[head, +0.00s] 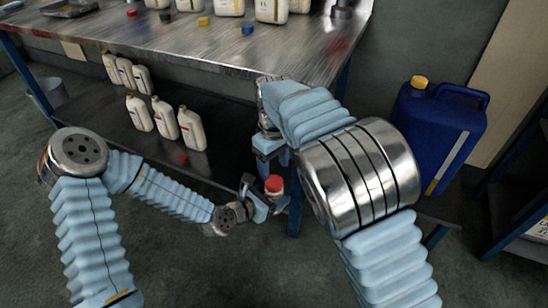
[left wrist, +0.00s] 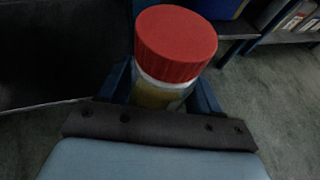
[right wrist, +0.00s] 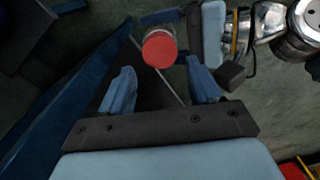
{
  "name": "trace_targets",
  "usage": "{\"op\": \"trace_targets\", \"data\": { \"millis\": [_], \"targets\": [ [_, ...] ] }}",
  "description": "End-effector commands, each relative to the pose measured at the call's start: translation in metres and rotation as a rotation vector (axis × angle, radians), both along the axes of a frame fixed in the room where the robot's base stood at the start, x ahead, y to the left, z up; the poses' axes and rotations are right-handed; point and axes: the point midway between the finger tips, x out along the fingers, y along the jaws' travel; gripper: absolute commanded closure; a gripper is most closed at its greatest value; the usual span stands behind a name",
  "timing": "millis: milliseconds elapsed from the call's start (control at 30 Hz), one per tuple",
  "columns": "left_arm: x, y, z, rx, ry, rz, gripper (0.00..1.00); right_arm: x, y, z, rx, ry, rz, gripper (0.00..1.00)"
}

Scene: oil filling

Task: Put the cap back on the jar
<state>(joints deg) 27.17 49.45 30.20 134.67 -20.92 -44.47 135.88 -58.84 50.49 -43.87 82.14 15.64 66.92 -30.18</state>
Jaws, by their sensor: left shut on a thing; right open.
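The jar (left wrist: 160,93) is small and clear with yellowish contents. My left gripper (head: 262,207) is shut on it and holds it upright, off the floor. The red cap (left wrist: 176,42) sits on top of the jar; I cannot tell how tightly it is on. The cap also shows in the head view (head: 274,184) and in the right wrist view (right wrist: 159,49). My right gripper (head: 270,153) is open and empty above the jar. In the right wrist view the cap lies beyond its two open fingers (right wrist: 160,82), apart from them.
A metal-topped workbench (head: 180,50) stands behind, with several white bottles and loose coloured caps on it. White bottles (head: 165,118) stand on its lower shelf. A blue canister (head: 432,130) with a yellow cap stands at the right. A blue bench leg is close to the grippers.

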Motion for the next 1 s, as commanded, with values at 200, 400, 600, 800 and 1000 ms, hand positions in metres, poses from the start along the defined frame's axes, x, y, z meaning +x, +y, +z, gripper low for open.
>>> {"op": "trace_targets", "data": {
  "millis": [200, 400, 600, 800, 1000],
  "targets": [
    [0.000, 0.000, 0.000, -0.001, -0.001, 0.000, 1.00, 0.000, 0.000, -0.036, -0.002, 0.001, -0.001, 0.37],
    [0.000, 0.000, 0.000, -0.001, -0.001, 0.000, 1.00, 0.000, 0.000, -0.056, -0.002, 0.001, 0.000, 0.37],
    [0.000, 0.000, 0.000, -0.001, -0.001, 0.000, 1.00, 0.000, 0.000, -0.060, -0.001, -0.001, 0.000, 0.37],
    [0.000, 0.000, 0.000, -0.001, -0.001, 0.000, 1.00, 0.000, 0.000, -0.060, -0.001, -0.001, 0.000, 0.42],
    [0.000, 0.000, 0.000, -0.001, -0.001, 0.000, 1.00, 0.000, 0.000, -0.060, -0.001, -0.001, 0.000, 0.73]
  ]
}}
